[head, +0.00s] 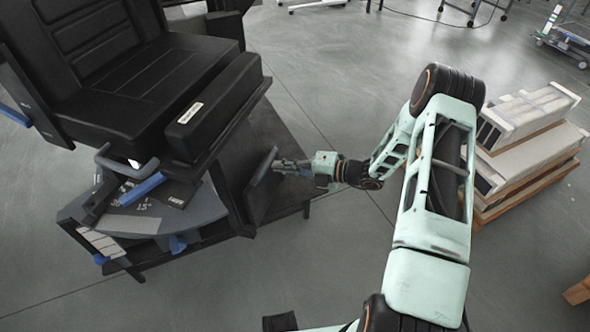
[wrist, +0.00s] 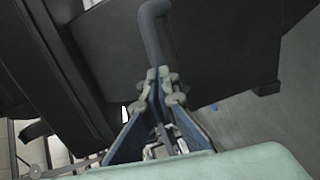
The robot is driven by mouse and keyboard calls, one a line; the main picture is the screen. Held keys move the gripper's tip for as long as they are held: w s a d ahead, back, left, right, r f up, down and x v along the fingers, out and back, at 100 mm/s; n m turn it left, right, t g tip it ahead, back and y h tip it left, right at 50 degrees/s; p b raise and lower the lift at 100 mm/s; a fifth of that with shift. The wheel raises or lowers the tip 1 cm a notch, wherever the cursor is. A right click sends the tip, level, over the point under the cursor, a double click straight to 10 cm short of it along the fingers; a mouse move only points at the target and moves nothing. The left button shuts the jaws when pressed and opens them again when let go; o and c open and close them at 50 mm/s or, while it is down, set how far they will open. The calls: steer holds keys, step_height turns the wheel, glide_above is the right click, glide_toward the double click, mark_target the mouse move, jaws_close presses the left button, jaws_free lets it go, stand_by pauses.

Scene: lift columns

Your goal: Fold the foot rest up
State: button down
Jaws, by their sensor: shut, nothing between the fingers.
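The foot rest (head: 259,187) looks like a dark flat panel at the front of the black chair, standing steeply below the seat cushion in the head view. A grey bent bar (wrist: 152,28) runs up from my fingertips in the wrist view, in front of a dark panel. My gripper (head: 279,165) is at the right side of the foot rest, pointing left at its upper part. In the wrist view my gripper (wrist: 160,76) has its fingertips together at the lower end of the bar. Whether they touch it I cannot tell. Nothing is held between them.
The black seat (head: 140,88) with a front cushion (head: 212,118) stands above a dark base platform (head: 285,150). A grey curved handle (head: 128,166) sticks out at the left. Stacked boxes (head: 525,140) on wood stand right of my arm. The floor between is clear.

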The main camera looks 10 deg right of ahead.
steer(key=shift+w+a+f, duration=0.15)
steer(key=shift+w+a, duration=0.1)
steer(key=shift+a, duration=0.15)
steer(key=shift+w+a+r+p, duration=0.1)
steer(key=shift+a+r+p, duration=0.15)
steer(key=shift+p, duration=0.05)
steer(key=shift+h, duration=0.5)
steer(key=shift+w+a+r+p, duration=0.1)
steer(key=shift+w+a+p, duration=0.3)
steer(key=shift+a, duration=0.25)
steer(key=shift+w+a+r+p, duration=0.1)
steer(key=shift+w+a+p, duration=0.25)
steer(key=shift+a, duration=0.35)
steer(key=shift+w+a+p, duration=0.3)
steer(key=shift+a+p, duration=0.1)
steer(key=shift+a, duration=0.25)
steer(key=shift+r, duration=0.1)
